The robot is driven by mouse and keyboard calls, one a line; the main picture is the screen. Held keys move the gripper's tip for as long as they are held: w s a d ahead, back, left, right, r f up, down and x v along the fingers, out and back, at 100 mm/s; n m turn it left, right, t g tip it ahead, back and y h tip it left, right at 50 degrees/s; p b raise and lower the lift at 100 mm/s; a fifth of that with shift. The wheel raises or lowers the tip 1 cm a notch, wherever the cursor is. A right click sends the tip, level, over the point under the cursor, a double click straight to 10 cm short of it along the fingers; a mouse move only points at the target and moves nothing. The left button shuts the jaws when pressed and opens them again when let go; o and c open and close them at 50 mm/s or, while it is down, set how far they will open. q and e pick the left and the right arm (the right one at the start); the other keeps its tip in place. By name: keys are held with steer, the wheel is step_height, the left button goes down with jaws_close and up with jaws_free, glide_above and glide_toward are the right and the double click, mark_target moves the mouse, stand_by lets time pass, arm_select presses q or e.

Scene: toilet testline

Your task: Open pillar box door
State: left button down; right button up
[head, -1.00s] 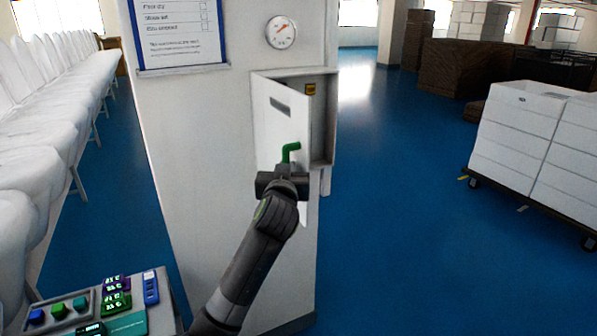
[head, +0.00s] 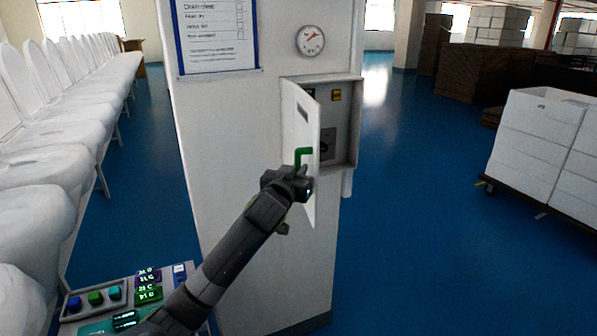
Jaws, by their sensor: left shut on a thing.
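The pillar box (head: 350,120) is a grey-white cabinet on the side of a white pillar. Its white door (head: 298,115) is hinged at the left and stands well open, swung out from the box. A yellow label, a dark round part and a grey plate show inside the box. A green handle (head: 302,153) sits on the door's face. My left gripper (head: 299,172) is shut on the green handle at its lower part; its fingertips are partly hidden by the wrist. My right gripper is not in view.
The white pillar (head: 240,190) carries a framed checklist (head: 215,32) and a round gauge (head: 310,39). A button panel (head: 105,295) stands at the lower left, below my arm. White toilets (head: 50,160) line the left. Blue floor is clear right of the pillar, before stacked white boxes (head: 540,135).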

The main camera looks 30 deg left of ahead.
arm_select(q)
steer(key=shift+r, duration=0.25)
steer(key=c, duration=1.8)
jaws_free()
steer(key=shift+w+a+f, duration=0.1)
steer(key=shift+w+f, duration=0.1)
steer(key=shift+b+v, duration=2.15)
steer(key=shift+v, duration=6.6)
steer(key=shift+a, duration=0.15)
